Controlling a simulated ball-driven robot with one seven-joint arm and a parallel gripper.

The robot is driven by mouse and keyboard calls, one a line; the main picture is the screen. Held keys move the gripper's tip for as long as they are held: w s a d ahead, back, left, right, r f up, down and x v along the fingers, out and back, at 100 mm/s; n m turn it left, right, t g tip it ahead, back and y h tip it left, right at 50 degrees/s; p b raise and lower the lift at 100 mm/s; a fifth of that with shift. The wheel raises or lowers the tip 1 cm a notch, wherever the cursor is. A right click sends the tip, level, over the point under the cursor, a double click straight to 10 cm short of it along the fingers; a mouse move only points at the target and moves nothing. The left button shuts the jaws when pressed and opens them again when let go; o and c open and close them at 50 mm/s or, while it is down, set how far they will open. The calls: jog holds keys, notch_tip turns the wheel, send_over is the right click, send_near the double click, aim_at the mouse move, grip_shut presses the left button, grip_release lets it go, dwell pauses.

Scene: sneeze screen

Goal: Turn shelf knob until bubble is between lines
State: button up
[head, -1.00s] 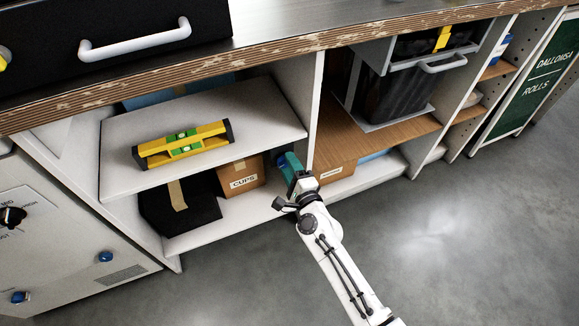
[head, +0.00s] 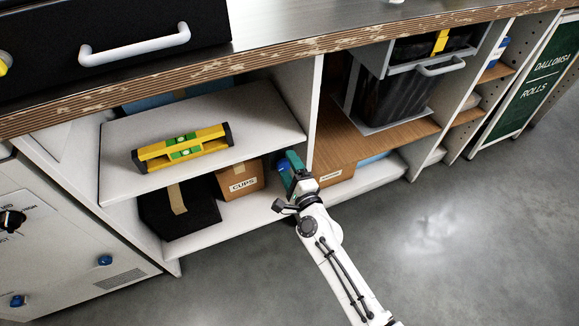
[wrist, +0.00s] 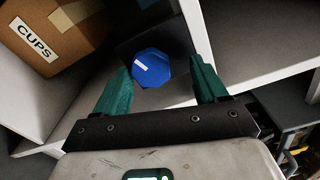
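A blue faceted knob (wrist: 151,68) with a white mark sits under the shelf, near the upright divider. In the head view the knob (head: 283,166) shows partly, beside my green fingers. My gripper (wrist: 158,88) is open, with one finger to each side of the knob and a gap on both sides; I see no contact. The gripper also shows in the head view (head: 296,166). A yellow spirit level (head: 160,155) lies on the white shelf (head: 255,125). Its green vials show, but the bubble is too small to place against the lines.
A cardboard box labelled CUPS (head: 240,181) and a black box (head: 178,212) stand below the shelf, left of my gripper. The upright divider (head: 315,110) is close by. Another box (head: 335,174) is to the right. The grey floor is clear.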

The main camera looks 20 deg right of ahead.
jog(key=s, duration=1)
jog(key=shift+s, duration=0.3)
jog(key=s+a+f+n+g+y, duration=0.1)
jog(key=s+n+g+y, duration=0.1)
jog(key=s+n+g, duration=0.45)
jog(key=s+a+f+n+g+y, duration=0.2)
jog(key=s+n+y, duration=0.1)
jog(key=n, duration=0.6)
jog(key=s+d+r+n+g+h, duration=0.1)
jog(key=s+d+n+g+h, duration=0.3)
jog(key=s, duration=0.5)
jog(key=s+d+r+n+g+h, duration=0.1)
jog(key=s+d+g, duration=0.4)
jog(key=s+d, duration=0.3)
notch_tip(320, 180, up, 20)
jog(key=a+p, duration=0.1)
jog(key=p, duration=1.9)
jog(key=shift+s+a+r+p, duration=0.2)
jog(key=shift+s+a+p, duration=0.15)
jog(key=shift+a, duration=0.05)
